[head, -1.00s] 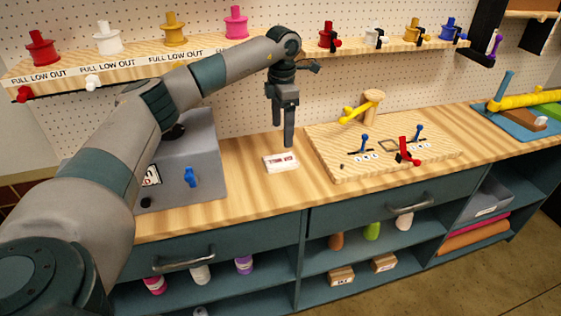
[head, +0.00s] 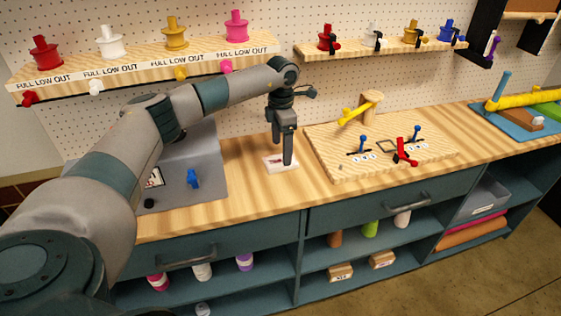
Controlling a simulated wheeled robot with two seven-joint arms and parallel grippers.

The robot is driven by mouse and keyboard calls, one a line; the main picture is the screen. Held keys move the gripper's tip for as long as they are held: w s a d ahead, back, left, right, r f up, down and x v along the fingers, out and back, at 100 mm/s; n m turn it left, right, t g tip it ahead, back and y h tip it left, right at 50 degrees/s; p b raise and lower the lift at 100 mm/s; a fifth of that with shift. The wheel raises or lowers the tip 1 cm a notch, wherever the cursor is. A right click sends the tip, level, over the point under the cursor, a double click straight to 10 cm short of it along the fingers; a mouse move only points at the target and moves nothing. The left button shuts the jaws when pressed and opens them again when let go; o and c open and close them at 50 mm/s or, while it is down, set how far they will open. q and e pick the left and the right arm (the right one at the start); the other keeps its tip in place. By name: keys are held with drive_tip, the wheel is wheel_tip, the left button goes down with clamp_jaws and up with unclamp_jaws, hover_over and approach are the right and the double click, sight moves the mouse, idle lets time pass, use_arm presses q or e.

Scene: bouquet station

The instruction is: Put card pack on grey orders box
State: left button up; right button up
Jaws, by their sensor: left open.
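The card pack (head: 273,163), a small flat white pack with dark and red print, lies on the wooden counter near the middle of the view. My left gripper (head: 282,153) points down directly over it, open, with its fingertips close to the pack. One finger hides part of the pack, and I cannot tell whether it touches. The grey box (head: 212,168) stands on the counter to the left, with a blue knob and a framed label on its front. My left arm hides part of its back and left side. My right gripper is not in view.
A wooden board (head: 330,153) with levers and a peg stands right of the pack. Spool shelves (head: 350,50) hang on the pegboard behind. Drawers and open shelves are below.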

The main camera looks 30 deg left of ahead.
sight(280, 160)
use_arm(q)
drive_tip(key=shift+s+a+f+p, duration=0.1)
drive_tip(key=shift+f+p, duration=0.25)
wheel_tip(280, 160, down, 2)
drive_tip(key=shift+f+p, duration=0.1)
drive_tip(key=shift+p, duration=0.4)
drive_tip(key=shift+f, duration=0.7)
drive_tip(key=shift+c, duration=0.7)
drive_tip(key=c, duration=1.1)
drive_tip(key=shift+a+r, duration=0.1)
drive_tip(key=shift+c, duration=0.2)
